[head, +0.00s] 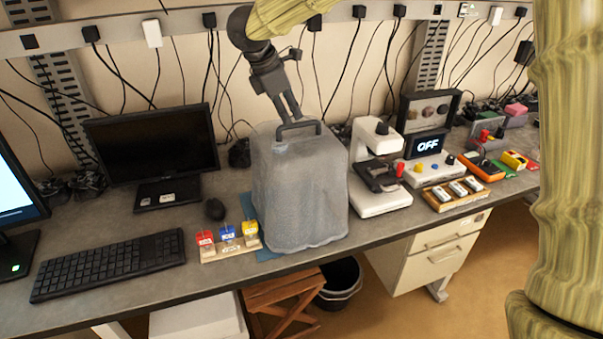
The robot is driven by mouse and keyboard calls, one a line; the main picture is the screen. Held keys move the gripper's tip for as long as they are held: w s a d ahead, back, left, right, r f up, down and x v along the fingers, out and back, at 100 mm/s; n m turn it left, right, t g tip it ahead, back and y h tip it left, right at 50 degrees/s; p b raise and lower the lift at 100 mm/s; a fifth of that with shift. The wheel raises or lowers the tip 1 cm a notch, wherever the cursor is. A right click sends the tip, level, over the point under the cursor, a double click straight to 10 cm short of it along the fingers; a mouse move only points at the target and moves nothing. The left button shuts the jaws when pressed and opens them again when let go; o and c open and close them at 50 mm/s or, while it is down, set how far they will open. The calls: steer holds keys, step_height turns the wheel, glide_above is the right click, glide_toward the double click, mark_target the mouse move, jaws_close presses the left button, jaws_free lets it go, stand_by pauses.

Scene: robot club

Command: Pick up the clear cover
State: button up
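The clear cover (296,190) is a large, cloudy, see-through box standing upright on the grey workbench, with a dark handle (298,126) on top. My gripper (291,117) points down from above and is right at the handle, with its fingertips overlapping the handle in the picture. The two fingers look close together. I cannot tell whether they are shut on the handle or just beside it. What is under the cover cannot be made out.
Left of the cover are a small tag rack (229,241), a mouse (215,209), a keyboard (110,262) and a monitor (150,143). A white microscope-like device (381,202) stands close on the right, with an "OFF" display box (425,146) beyond. Cables hang behind.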

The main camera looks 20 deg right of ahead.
mark_target(296, 126)
steer(key=shift+w+d+f, duration=0.3)
steer(key=shift+w+f, duration=0.05)
steer(key=shift+f, duration=0.2)
steer(key=shift+s+d+f+p, duration=0.15)
steer(key=shift+d+f+p, duration=0.25)
steer(key=shift+p, duration=0.55)
steer(key=shift+a+p+x, duration=0.2)
steer(key=shift+p+x, duration=0.55)
steer(key=shift+x, duration=1.15)
jaws_close()
